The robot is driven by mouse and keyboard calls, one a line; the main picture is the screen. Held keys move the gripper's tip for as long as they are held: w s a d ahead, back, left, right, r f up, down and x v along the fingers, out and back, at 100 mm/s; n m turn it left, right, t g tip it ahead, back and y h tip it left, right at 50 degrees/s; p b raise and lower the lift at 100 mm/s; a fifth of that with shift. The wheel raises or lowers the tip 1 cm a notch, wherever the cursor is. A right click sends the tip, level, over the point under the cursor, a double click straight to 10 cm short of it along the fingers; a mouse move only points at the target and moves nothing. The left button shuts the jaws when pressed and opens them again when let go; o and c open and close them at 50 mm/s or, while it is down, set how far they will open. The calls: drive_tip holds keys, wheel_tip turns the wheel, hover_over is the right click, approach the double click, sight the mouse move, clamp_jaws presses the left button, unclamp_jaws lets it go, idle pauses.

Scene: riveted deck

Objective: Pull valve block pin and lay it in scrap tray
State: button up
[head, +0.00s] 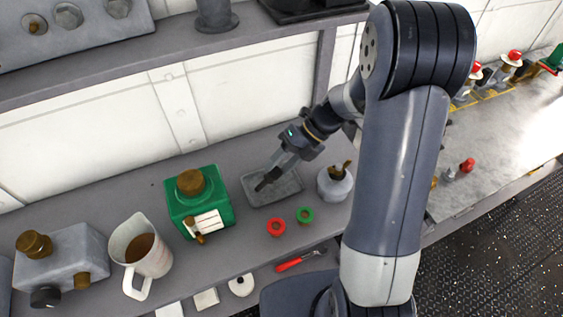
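A green block (183,215) with a brass cap on top stands left of centre on the bench. A small brass piece (199,239) sticks out at its front, beside a white label. A grey block (70,258) with brass fittings stands at the far left. I cannot tell for certain which is the valve block. A shallow grey tray (290,190) lies right of the green block. My gripper (264,183) points down over the tray's left part. Its dark tips are small here, and I cannot tell whether they are apart or hold anything.
A measuring jug (152,260) with brown liquid stands between the blocks. Red (276,227) and green (305,215) rings lie in front of the tray. A grey pot (335,184) stands right of it. A red-handled tool (298,261) lies lower down. A shelf (160,50) overhangs behind.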

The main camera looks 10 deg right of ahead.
drive_tip(key=shift+o, duration=0.8)
drive_tip(key=v, duration=1.1)
drive_tip(key=shift+f, duration=0.15)
drive_tip(key=x, duration=1)
drive_tip(key=shift+s+a, duration=0.1)
drive_tip(key=shift+a, duration=0.15)
drive_tip(key=shift+a+r, duration=0.15)
drive_tip(key=shift+r, duration=0.1)
drive_tip(key=shift+r+p, duration=0.45)
drive_tip(key=shift+r, duration=0.9)
